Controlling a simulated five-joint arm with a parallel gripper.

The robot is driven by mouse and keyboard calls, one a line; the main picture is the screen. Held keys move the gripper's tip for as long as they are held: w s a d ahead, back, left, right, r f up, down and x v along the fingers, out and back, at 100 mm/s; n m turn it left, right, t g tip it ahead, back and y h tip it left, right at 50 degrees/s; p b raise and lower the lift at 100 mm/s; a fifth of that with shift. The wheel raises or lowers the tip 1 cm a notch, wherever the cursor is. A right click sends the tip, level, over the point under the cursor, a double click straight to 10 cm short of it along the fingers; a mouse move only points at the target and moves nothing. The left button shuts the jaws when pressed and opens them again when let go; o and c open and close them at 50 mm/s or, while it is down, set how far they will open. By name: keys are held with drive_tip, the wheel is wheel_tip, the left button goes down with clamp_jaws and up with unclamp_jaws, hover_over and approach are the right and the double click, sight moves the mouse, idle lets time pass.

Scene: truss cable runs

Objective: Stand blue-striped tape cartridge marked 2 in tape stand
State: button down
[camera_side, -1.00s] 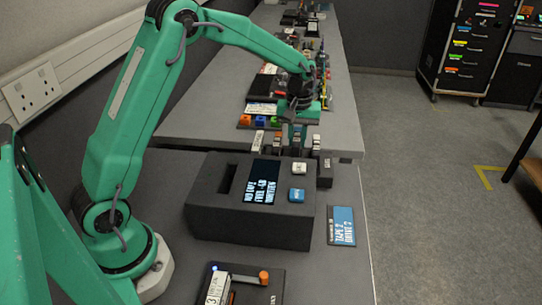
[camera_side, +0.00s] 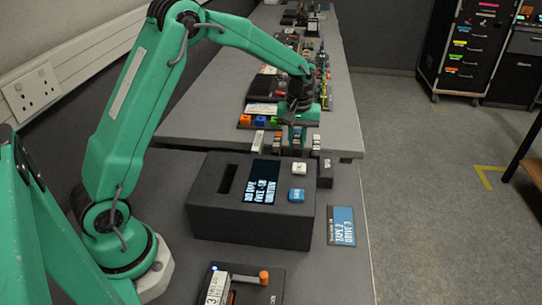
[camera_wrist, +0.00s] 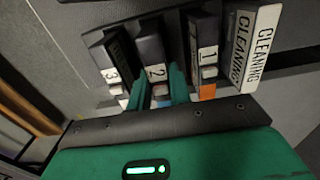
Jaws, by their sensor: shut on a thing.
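The cartridge marked 2 (camera_wrist: 157,72) is between the green fingers of my gripper (camera_wrist: 160,88) in the wrist view, and the gripper is shut on it. In the side view my gripper (camera_side: 297,136) points down over the row at the dark tape stand (camera_side: 325,172). The fingers cover the held cartridge there, and I cannot tell how deep it sits.
A cleaning cartridge (camera_wrist: 254,45) ends the row on the right in the wrist view. A dark drive box (camera_side: 250,220) with a lit display stands in front of the stand. A blue card (camera_side: 341,226) lies to its right. A cartridge marked 3 (camera_side: 214,289) is at the front.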

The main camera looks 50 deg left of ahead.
drive_tip(key=shift+f, duration=0.55)
idle(0.4)
drive_tip(key=c, duration=0.9)
unclamp_jaws()
drive_tip(key=shift+r, duration=0.1)
drive_tip(key=shift+r, duration=3.65)
drive_tip(key=shift+r, duration=0.1)
